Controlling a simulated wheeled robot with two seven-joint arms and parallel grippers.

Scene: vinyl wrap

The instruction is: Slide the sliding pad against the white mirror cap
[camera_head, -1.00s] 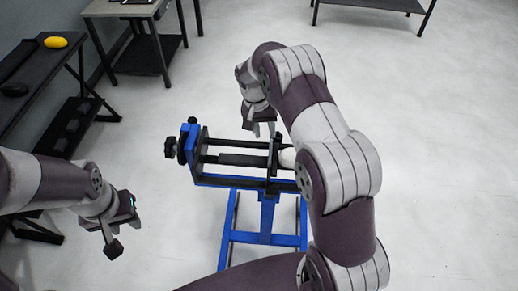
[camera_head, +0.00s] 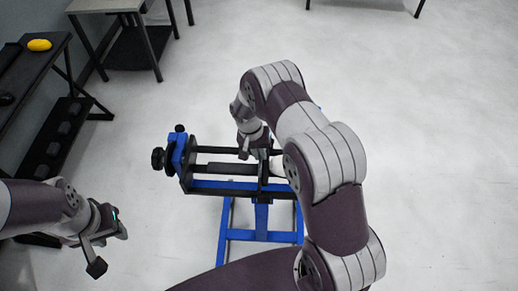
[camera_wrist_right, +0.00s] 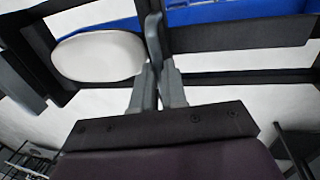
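The white mirror cap (camera_head: 276,166) sits at the right end of the black clamp on the blue stand, partly hidden by my right arm. It is a white oval in the right wrist view (camera_wrist_right: 98,56). The sliding pad (camera_wrist_right: 152,40) is a thin dark upright plate just right of the cap in that view; whether they touch I cannot tell. My right gripper (camera_wrist_right: 158,88) has its fingers on both sides of the pad and looks shut on it. It is above the clamp in the head view (camera_head: 252,150). My left gripper (camera_head: 109,248) is open and empty, away from the stand.
The blue stand (camera_head: 262,236) has black rails and a black knob (camera_head: 158,158) at its left end. A dark table with a yellow object (camera_head: 39,45) stands at the far left, and a grey table (camera_head: 105,6) behind it. Open floor lies at the right.

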